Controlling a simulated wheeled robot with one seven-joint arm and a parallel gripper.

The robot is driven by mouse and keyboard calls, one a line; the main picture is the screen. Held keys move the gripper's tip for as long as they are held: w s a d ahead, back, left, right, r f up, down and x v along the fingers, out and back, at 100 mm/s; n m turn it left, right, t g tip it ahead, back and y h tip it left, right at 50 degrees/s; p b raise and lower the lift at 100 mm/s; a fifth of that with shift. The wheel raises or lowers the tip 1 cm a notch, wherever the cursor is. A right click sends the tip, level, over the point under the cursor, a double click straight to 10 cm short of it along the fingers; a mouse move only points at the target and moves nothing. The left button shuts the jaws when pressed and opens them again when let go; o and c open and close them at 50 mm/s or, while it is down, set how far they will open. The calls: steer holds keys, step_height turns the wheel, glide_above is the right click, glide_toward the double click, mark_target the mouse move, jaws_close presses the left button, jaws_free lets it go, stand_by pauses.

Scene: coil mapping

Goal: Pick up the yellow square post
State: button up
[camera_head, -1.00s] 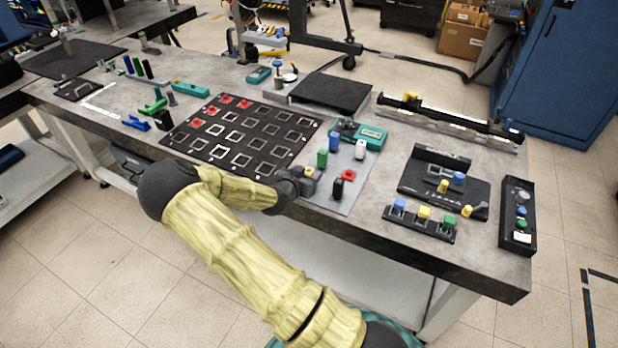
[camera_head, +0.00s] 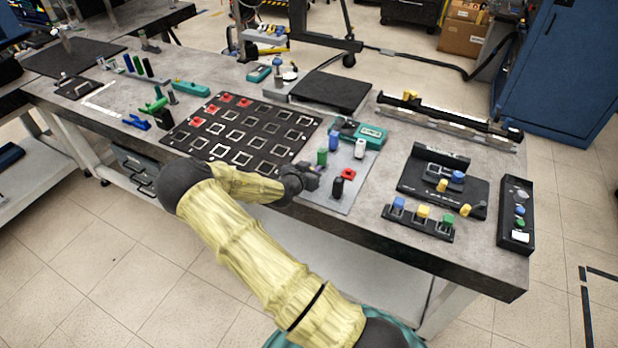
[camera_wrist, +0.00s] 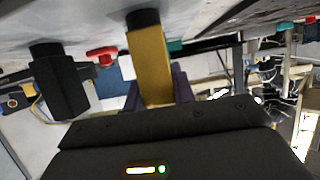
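The yellow square post (camera_wrist: 150,65) shows in the wrist view. Its black foot (camera_wrist: 143,20) meets the grey plate at the top of this inverted-looking picture. The purple fingers of my gripper (camera_wrist: 159,95) lie on either side of the post's free end. I cannot tell whether they press on it. In the head view, my gripper (camera_head: 313,176) is at the near left edge of the grey plate (camera_head: 345,199) and hides the yellow post there.
A black post (camera_head: 337,188), a green post (camera_head: 322,157), a blue post (camera_head: 334,140), a white post (camera_head: 360,148) and a red piece (camera_head: 349,174) stand close by on the plate. The black slotted board (camera_head: 236,150) lies left. The bench's front edge is just below my gripper.

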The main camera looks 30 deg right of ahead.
steer(key=shift+c, duration=1.2)
step_height(320, 180, up, 10)
steer(key=b, duration=0.1)
steer(key=shift+w+a+f, duration=0.1)
